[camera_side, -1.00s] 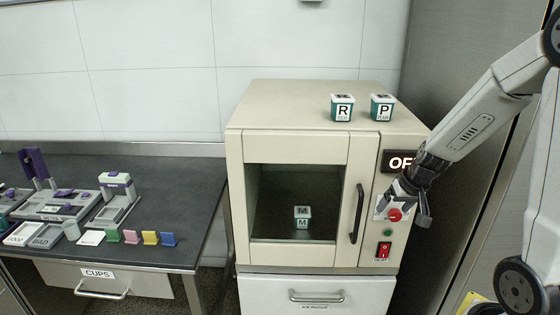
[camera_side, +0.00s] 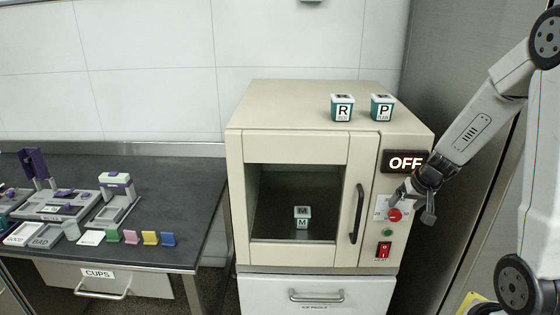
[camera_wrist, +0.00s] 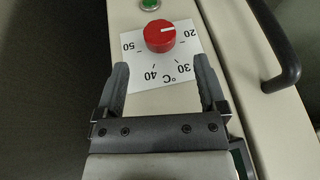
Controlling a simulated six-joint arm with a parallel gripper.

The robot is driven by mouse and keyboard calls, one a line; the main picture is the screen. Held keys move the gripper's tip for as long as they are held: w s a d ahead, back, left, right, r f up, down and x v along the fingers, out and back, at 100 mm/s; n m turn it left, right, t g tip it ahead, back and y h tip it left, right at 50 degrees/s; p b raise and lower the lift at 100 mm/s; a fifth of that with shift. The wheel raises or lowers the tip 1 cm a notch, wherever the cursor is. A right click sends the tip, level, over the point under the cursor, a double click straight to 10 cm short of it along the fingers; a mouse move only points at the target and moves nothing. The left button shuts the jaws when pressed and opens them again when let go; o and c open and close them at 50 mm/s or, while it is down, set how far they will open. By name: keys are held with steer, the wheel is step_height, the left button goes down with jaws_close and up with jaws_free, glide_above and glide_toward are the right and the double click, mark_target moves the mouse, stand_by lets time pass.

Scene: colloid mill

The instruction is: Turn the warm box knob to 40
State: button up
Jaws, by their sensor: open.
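The warm box (camera_side: 300,100) is a cream cabinet with a windowed door. Its red knob (camera_side: 394,215) sits on a white dial plate on the right-hand panel. In the wrist view the knob (camera_wrist: 160,36) is just beyond my fingertips, and its white mark points right, toward 20. The dial plate (camera_wrist: 150,72) shows 20, 30, 40, 50 and °C upside down. My gripper (camera_side: 413,204) is open beside the knob in the side view. In the wrist view my gripper (camera_wrist: 163,66) has its fingers apart, with nothing between them but the plate.
The display (camera_side: 405,161) reads OFF. A green button (camera_side: 387,233) and a red switch (camera_side: 384,250) are below the knob. The door handle (camera_side: 357,214) stands out left of the panel. Jars R (camera_side: 342,108) and P (camera_side: 382,107) stand on top; jar M (camera_side: 302,218) is inside.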

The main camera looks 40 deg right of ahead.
mark_target(399, 215)
steer(key=shift+x, duration=2.9)
jaws_close()
steer(key=shift+s+d+f+t+y, duration=0.1)
steer(key=shift+t+y, duration=0.6)
steer(key=shift+t, duration=0.1)
steer(key=shift+s+m+t+y, duration=0.1)
steer(key=shift+m+t+y, duration=0.3)
steer(key=shift+t+y, duration=0.2)
steer(key=shift+d+f+m+t+y, duration=0.15)
steer(key=shift+m+t+y, duration=0.25)
steer(key=shift+t+y, duration=0.9)
steer(key=shift+t, duration=0.3)
